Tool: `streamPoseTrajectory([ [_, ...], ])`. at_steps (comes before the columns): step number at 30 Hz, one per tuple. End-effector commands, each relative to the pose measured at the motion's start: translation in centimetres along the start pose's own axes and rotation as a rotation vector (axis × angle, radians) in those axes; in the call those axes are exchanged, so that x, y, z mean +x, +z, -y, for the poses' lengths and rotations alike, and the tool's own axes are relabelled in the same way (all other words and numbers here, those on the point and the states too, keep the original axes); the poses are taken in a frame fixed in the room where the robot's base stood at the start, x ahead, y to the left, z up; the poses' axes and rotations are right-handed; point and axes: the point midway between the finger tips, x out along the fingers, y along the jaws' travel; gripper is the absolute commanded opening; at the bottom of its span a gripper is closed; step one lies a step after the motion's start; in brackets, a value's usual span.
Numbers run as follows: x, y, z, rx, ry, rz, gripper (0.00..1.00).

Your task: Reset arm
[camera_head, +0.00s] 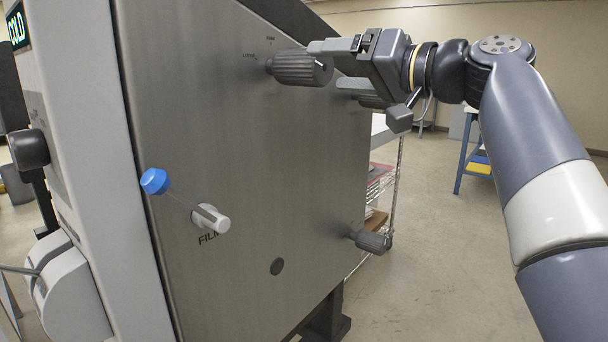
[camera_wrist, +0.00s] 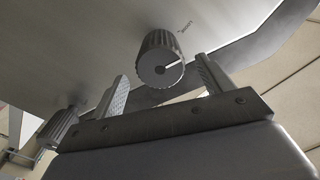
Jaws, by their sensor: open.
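My gripper (camera_head: 322,47) is open at the upper middle of the head view, beside the steel side panel (camera_head: 240,150) of the laminator. A dark ribbed knob (camera_head: 298,69) with a light pointer line sticks out of the panel there, and the near finger passes by its upper right end. In the wrist view the same knob (camera_wrist: 160,62) shows between the two spread fingers of my gripper (camera_wrist: 163,68), nearer the right finger. I cannot tell whether a finger touches it. A second ribbed knob (camera_wrist: 60,126) is at the lower left of that view.
A crank with a blue handle (camera_head: 155,181) and white hub (camera_head: 212,218) juts from the panel above the partly hidden "FILM" lettering. Another ribbed knob (camera_head: 372,241) is at lower right. A wire shelf (camera_head: 383,185) stands behind.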

Motion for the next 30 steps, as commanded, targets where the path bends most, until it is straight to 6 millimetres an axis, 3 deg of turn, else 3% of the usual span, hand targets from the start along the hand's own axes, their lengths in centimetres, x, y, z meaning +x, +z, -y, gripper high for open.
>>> streamPoseTrajectory([
  [10, 6.4, 0.1, 0.1, 0.000, -0.004, 0.003, 0.75],
  [30, 5.9, -0.5, 0.3, 0.777, 0.001, 0.000, 0.75],
])
